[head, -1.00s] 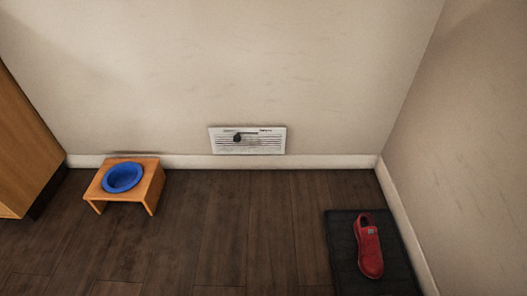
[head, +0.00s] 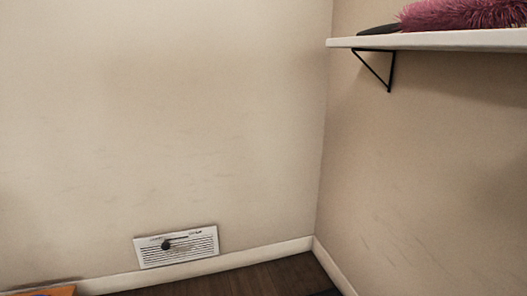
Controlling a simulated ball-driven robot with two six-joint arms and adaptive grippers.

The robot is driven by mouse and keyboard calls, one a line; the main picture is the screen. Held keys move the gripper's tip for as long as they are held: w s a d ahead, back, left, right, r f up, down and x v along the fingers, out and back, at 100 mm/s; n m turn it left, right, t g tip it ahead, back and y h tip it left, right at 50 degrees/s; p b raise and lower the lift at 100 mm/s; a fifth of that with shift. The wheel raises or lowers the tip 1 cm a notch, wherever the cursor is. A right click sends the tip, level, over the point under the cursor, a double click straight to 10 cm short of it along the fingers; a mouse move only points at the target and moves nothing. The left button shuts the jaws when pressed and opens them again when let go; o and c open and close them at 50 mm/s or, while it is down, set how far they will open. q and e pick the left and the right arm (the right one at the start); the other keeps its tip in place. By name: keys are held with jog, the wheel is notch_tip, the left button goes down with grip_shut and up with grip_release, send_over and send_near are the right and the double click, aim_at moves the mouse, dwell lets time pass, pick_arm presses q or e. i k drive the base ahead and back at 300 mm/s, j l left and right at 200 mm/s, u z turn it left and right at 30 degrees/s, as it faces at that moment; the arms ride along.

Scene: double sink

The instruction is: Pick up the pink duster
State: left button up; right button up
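The pink duster (head: 465,14) is a fluffy pink-purple thing lying on a white wall shelf (head: 440,41) at the top right of the head view. Only part of it shows; the picture's top and right edges cut it off. A dark flat piece (head: 380,29) lies on the shelf just left of the fluff; I cannot tell whether it belongs to the duster. Neither of my grippers is in view.
A black bracket (head: 378,69) holds the shelf on the right wall. A white vent (head: 177,246) sits low on the back wall. A sliver of dark floor (head: 255,279) shows below. An orange wooden edge (head: 48,291) shows at the bottom left.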

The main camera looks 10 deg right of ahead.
aim_at(433, 15)
jog(key=i+j, duration=0.7)
jog(key=i, duration=0.2)
